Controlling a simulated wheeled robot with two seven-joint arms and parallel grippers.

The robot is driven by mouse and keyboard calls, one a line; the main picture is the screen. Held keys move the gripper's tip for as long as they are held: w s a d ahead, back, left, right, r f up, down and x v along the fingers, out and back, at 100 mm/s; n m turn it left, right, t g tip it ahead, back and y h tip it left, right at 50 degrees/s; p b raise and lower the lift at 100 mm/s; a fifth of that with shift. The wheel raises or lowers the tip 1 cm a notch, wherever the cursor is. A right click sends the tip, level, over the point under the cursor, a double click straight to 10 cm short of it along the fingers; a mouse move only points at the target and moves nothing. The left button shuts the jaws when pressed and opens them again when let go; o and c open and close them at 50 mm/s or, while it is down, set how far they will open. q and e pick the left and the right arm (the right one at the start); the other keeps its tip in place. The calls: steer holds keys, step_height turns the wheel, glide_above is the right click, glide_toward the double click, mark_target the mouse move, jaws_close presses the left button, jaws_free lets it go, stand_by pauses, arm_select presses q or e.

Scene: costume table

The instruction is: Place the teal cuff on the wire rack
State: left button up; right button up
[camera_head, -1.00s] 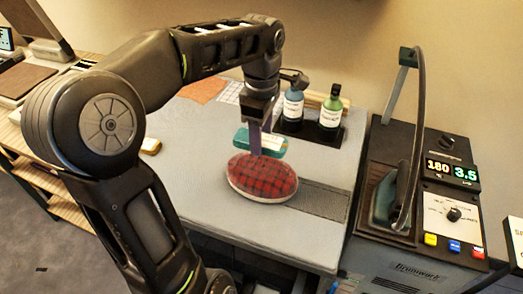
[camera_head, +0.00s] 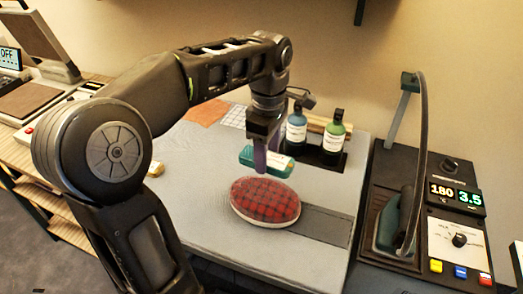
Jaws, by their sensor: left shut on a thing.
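The teal cuff (camera_head: 280,169) shows in the head view just behind the red plaid pressing cushion. It has a pale patch at its right end. My left gripper (camera_head: 261,166) points down and is shut on the cuff, hiding part of it. I cannot tell how far the cuff is above the table. The wire rack (camera_head: 234,117), a white grid, lies farther back and to the left, partly hidden by my left arm. My right gripper is not in view.
The plaid cushion (camera_head: 265,204) sits close in front of the cuff. A teal bottle (camera_head: 296,132) and a green bottle (camera_head: 333,137) stand in a dark tray behind right. An orange cloth (camera_head: 207,111) lies left of the rack. A heat press console (camera_head: 455,215) stands at right.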

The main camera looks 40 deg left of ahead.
arm_select(q)
steer(key=w+d+f+m, duration=0.1)
steer(key=m, duration=0.1)
steer(key=w+d+f+m, duration=0.1)
steer(key=w+d+m, duration=0.1)
steer(key=m, duration=0.1)
steer(key=w+d+f+m, duration=0.1)
steer(key=w+d+m, duration=0.1)
steer(key=m, duration=0.1)
steer(key=shift+w+d+f, duration=0.1)
steer(key=shift+w+f, duration=0.15)
steer(key=shift+f, duration=0.05)
steer(key=w+d+f+m, duration=0.5)
steer(key=d+m, duration=0.4)
steer(key=m, duration=0.3)
steer(key=shift+w+d+f+m, duration=0.15)
steer(key=shift+w+d+m, duration=0.15)
steer(key=shift+d, duration=0.05)
